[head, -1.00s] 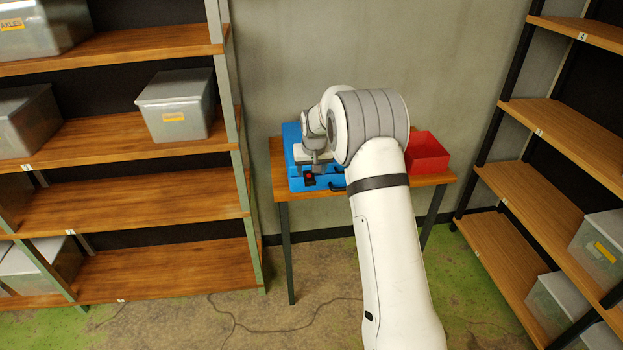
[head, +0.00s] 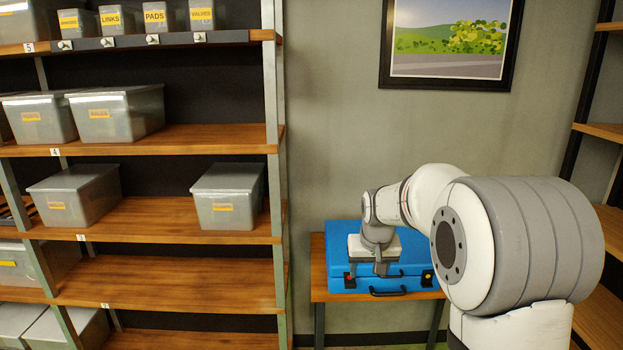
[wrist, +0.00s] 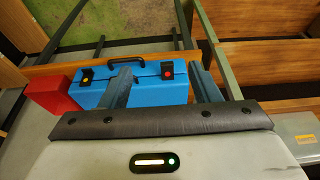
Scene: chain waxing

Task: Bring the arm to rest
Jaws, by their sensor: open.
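My gripper (wrist: 160,85) is open and empty in the wrist view, its two dark fingers spread apart. In the head view my gripper (head: 380,266) hangs at the end of my bent white arm, in front of the blue case (head: 345,232). The case also shows in the wrist view (wrist: 150,88), shut, beyond the fingers, with a dark handle and two latches bearing a red and a yellow dot. The gripper appears apart from the case. My arm hides part of the case and table in the head view.
The case rests on a small wooden table (head: 318,290). A shelf unit (head: 170,247) with grey lidded boxes (head: 228,197) stands at the left. Another shelf (head: 600,131) stands at the right. A framed picture (head: 448,78) hangs behind.

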